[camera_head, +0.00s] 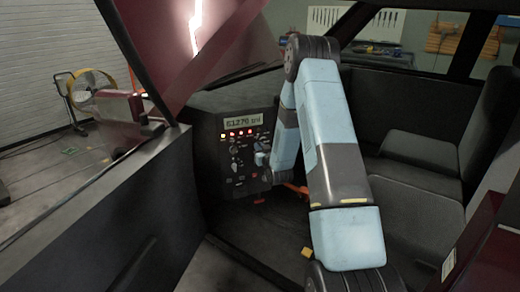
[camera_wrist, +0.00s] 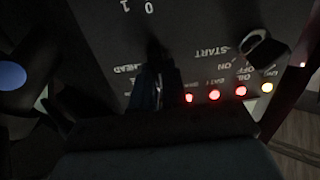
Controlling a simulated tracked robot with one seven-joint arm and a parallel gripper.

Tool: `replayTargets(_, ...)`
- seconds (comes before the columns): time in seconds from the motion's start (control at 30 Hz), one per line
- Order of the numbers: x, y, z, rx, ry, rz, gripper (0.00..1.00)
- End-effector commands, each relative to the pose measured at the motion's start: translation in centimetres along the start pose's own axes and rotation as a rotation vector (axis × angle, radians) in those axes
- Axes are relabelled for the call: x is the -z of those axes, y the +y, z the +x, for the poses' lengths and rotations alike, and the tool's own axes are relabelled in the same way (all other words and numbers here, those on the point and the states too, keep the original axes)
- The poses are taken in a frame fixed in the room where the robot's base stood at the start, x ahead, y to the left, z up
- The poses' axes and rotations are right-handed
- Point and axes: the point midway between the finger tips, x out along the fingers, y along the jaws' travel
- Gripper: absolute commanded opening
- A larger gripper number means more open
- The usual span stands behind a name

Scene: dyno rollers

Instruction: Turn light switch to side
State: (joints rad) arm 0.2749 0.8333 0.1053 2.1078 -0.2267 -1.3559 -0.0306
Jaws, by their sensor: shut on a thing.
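The light switch (camera_wrist: 158,55) shows only as a dark shape on the black panel in the wrist view, beside a partly covered "HEAD" label. "0" and "1" marks are at the top edge, upside down. My gripper (camera_wrist: 157,84) is at the switch with its narrow fingers shut on it. The fingers and shadow hide most of the switch, so I cannot tell its exact angle. In the head view, my arm reaches down to the control panel (camera_head: 229,178), and my gripper's end is near the panel's right part; its fingers are not clear there.
A key-like switch (camera_wrist: 264,46) and a row of lit red and amber lamps (camera_wrist: 214,95) are right of my gripper. The panel has a display (camera_head: 243,120) and several small knobs. Seats (camera_head: 415,195) are at right; a dark sill (camera_head: 90,220) is at left.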

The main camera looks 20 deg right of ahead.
Motion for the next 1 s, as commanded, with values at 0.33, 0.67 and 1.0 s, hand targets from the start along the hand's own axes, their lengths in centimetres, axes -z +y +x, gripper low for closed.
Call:
replayTargets(0.33,-0.03,0.13,-0.02,-0.001,0.000,0.066,0.00)
replayTargets(0.67,-0.13,0.36,-0.05,-0.002,-0.002,0.302,0.00)
replayTargets(1.0,-0.23,0.60,-0.07,-0.003,-0.001,0.550,0.00)
